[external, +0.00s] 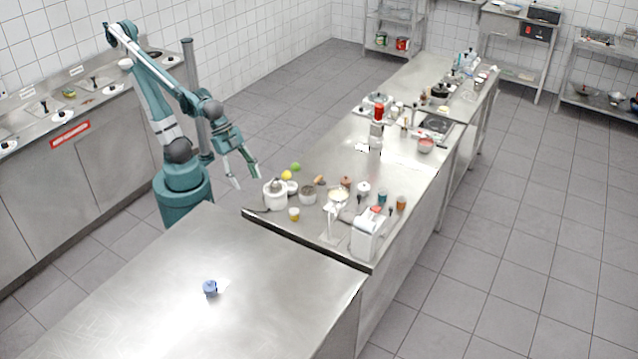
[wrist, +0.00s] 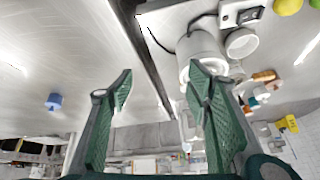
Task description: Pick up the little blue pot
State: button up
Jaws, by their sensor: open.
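The little blue pot (external: 210,288) stands alone on the bare near steel table (external: 130,290) in the external view. It also shows small at the left in the wrist view (wrist: 54,102), left of the fingers. My gripper (external: 245,180) is open and empty, in the air beyond the near table and left of the long counter. In the wrist view my gripper's two green fingers (wrist: 162,88) are spread wide with nothing between them. The gripper is well apart from the pot.
The long counter (external: 330,160) holds a white pot (external: 275,194), a white appliance (external: 368,233), a red-topped grinder (external: 378,125), jars and fruit near my gripper. A dark gap separates it from the near table. The near table around the blue pot is clear.

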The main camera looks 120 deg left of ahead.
jog(key=w+d+r+m+g+p, duration=0.2)
jog(key=w+d+r+m+p, duration=0.25)
jog(key=w+d, duration=0.4)
jog(key=m+g+p, duration=0.4)
jog(key=m+p, duration=0.6)
jog(key=p, duration=0.4)
send_over(209, 281)
jog(key=a, duration=0.1)
jog(key=shift+h, duration=0.3)
notch_tip(209, 281, down, 8)
jog(key=shift+w+a, duration=0.1)
jog(key=shift+d+f, duration=0.25)
jog(key=shift+d, duration=0.05)
jog(key=shift+f, duration=0.1)
jog(key=shift+d+f, duration=0.15)
jog(key=shift+f, duration=1)
